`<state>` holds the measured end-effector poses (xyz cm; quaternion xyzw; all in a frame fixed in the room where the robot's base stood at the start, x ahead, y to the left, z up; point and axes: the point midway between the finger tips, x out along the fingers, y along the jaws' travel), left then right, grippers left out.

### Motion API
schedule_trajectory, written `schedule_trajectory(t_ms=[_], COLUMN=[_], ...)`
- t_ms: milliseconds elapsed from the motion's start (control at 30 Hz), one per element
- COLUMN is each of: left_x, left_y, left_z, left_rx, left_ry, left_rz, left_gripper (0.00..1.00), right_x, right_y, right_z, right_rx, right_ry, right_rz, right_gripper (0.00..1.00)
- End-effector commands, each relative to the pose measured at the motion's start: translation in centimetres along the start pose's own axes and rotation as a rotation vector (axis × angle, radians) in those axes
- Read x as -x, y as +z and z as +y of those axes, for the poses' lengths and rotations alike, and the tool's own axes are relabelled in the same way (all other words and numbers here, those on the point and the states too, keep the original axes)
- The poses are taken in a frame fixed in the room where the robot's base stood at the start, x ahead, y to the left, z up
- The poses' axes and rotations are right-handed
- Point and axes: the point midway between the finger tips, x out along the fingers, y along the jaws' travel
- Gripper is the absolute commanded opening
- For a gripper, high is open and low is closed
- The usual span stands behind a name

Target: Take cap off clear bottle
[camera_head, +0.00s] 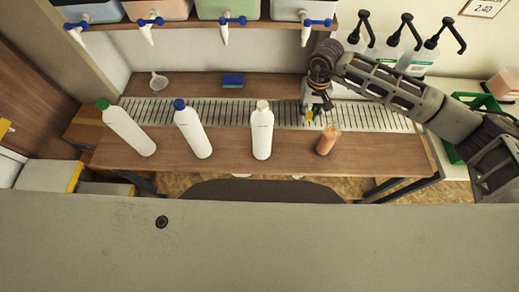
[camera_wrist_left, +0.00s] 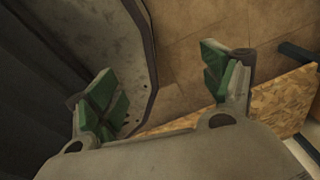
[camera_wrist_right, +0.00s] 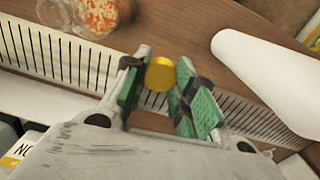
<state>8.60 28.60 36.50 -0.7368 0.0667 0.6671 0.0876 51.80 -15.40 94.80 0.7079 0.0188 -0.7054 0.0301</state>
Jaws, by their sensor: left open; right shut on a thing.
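The clear bottle (camera_head: 326,142) with orange contents stands on the wooden counter in the head view, with no cap visible on its top. It also shows, partly cut off, at the upper left of the right wrist view (camera_wrist_right: 100,14). My right gripper (camera_head: 311,110) is shut on a yellow cap (camera_wrist_right: 160,74), held between its green pads. The cap is apart from the bottle, to its upper left in the head view. My left gripper (camera_wrist_left: 165,92) is open and empty, low down near the floor and my own base.
White bottles with a green cap (camera_head: 103,103), a blue cap (camera_head: 179,104) and a pale cap (camera_head: 262,105) stand left of the clear bottle. A slotted drain grate (camera_head: 220,111) runs behind them.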

Motion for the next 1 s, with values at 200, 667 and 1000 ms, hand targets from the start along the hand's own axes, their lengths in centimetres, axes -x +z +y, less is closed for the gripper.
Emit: schedule_trajectory(t_ms=[200,667,1000], left_x=[-2.2,-5.8,-6.8], left_y=[0.1,0.2,0.3], left_z=[-0.5,-1.5,-1.9], left_rx=[-0.001,-0.003,-0.004], left_ry=[-0.006,-0.018,-0.023], left_rz=[0.002,0.005,0.006], left_gripper=[0.82,0.82,0.82], right_x=[-3.1,-8.2,-9.7], right_y=[0.9,2.6,3.1], right_z=[-1.5,-3.9,-4.5], right_rx=[0.002,-0.019,-0.035], right_ry=[-0.006,-0.018,-0.021], right_rz=[-0.001,0.0,0.001], right_gripper=[0.0,0.0,0.0])
